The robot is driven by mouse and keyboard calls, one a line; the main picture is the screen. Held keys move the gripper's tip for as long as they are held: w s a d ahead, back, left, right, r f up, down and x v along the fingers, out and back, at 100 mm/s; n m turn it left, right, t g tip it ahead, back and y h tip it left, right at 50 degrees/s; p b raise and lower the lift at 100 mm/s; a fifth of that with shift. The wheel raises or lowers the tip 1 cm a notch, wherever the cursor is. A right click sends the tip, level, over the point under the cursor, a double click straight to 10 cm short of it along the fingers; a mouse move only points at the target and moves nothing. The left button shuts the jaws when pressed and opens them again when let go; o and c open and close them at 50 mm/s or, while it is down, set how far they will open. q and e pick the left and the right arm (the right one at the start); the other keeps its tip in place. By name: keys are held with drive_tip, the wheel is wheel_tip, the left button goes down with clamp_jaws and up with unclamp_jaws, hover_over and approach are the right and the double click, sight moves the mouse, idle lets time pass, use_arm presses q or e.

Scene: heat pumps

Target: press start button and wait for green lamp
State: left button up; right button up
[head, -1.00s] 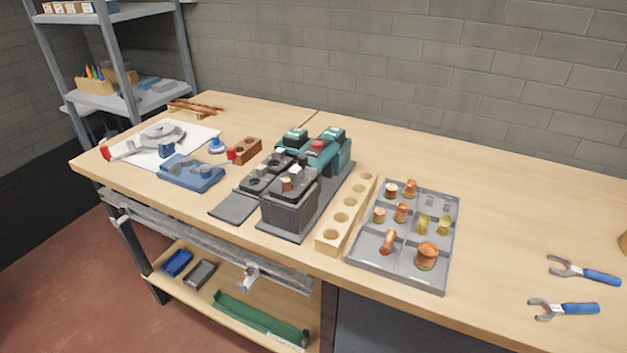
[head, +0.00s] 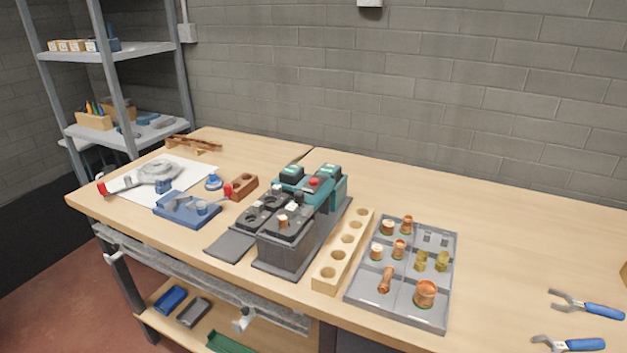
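A dark grey and teal machine (head: 290,232) stands on a dark base plate in the middle of the wooden bench. A red button (head: 314,182) sits on its teal rear part (head: 327,193), with lighter green caps beside it. I cannot tell which part is the start button, and I see no clearly lit green lamp. A small copper-coloured piece (head: 283,221) stands on the front dark block. Neither of my grippers is in view.
Right of the machine are a wooden block with holes (head: 343,250) and a grey tray (head: 448,285) of copper and brass fittings. Blue-handled tools (head: 595,310) lie far right. Left are a blue fixture (head: 186,210) and white sheet (head: 195,172). The bench's right rear is clear.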

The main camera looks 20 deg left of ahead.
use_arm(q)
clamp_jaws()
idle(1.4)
